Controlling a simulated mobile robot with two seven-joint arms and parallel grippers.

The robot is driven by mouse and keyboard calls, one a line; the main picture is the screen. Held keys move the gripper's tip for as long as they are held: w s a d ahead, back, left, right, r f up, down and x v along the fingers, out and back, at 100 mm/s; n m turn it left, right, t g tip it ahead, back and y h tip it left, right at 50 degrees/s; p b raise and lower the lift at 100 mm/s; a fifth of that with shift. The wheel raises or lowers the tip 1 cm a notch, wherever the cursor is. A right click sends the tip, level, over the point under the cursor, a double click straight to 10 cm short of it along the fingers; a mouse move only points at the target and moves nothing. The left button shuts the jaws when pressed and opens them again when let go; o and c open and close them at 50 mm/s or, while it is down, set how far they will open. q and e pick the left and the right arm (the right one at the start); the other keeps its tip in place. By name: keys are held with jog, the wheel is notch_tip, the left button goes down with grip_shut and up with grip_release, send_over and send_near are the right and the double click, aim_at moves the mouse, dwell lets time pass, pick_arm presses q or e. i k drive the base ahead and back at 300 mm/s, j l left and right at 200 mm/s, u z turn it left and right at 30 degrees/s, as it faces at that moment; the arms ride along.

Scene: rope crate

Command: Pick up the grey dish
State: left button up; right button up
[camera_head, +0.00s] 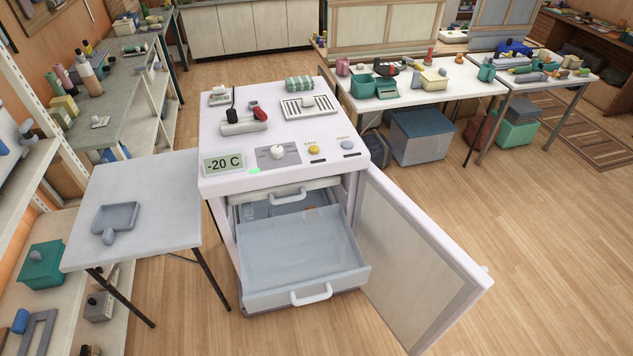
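The grey dish (115,217) lies on the small light-grey side table (150,190) at the left. It is a shallow square tray with a rounded knob-like handle (108,237) at its near edge. It stands apart from other things, and the tabletop around it is bare. Neither of my grippers shows in the head view.
A white freezer cabinet (216,130) reading -20 C stands right of the side table. Its lower drawer (292,255) is pulled out and looks empty, and its door (425,265) hangs open to the right. Cluttered shelves (25,190) line the left. Floor at front right is clear.

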aim_at(111, 219)
jog(key=u, duration=1.4)
